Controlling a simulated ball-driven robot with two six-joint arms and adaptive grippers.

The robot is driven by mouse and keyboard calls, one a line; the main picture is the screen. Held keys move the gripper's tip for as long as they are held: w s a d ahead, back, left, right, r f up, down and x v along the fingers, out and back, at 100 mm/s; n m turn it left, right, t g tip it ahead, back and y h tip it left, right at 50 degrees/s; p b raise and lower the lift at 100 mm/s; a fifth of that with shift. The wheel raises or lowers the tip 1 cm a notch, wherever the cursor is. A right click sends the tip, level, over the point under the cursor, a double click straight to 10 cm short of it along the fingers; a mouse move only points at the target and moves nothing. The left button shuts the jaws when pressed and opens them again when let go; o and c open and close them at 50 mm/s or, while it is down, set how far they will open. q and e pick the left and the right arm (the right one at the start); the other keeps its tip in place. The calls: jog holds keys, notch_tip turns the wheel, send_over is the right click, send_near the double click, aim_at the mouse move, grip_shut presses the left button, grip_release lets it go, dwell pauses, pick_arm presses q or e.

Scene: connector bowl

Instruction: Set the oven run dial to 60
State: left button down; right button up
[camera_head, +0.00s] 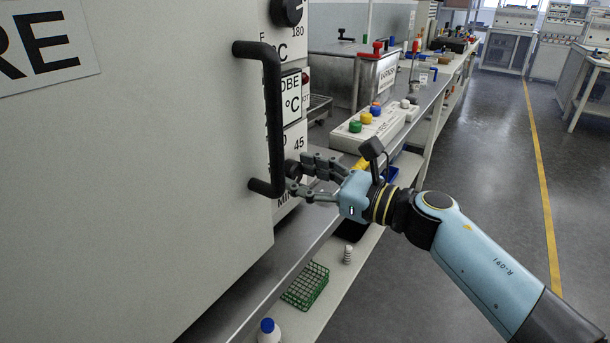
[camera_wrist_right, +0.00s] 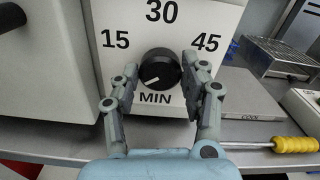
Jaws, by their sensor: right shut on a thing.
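The run dial (camera_wrist_right: 158,68) is a round black knob on the oven's white front panel. It has 15 to its left, 30 above, 45 to its right and MIN below; I see no 60. Its white mark points to the lower left, below the 15. My right gripper (camera_wrist_right: 160,76) has one finger on each side of the knob and is shut on it. In the head view my right gripper (camera_head: 294,178) is at the dial beside the oven door handle, and its fingers mostly hide the knob. My left gripper is not in view.
The oven door (camera_head: 150,190) with its black bar handle (camera_head: 272,120) stands just left of the gripper. A box with coloured buttons (camera_head: 368,128) sits on the bench to the right. A yellow-handled tool (camera_wrist_right: 295,144) lies near my right finger. A green rack (camera_head: 306,286) is below.

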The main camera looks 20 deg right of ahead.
jog(key=shift+c, duration=1.1)
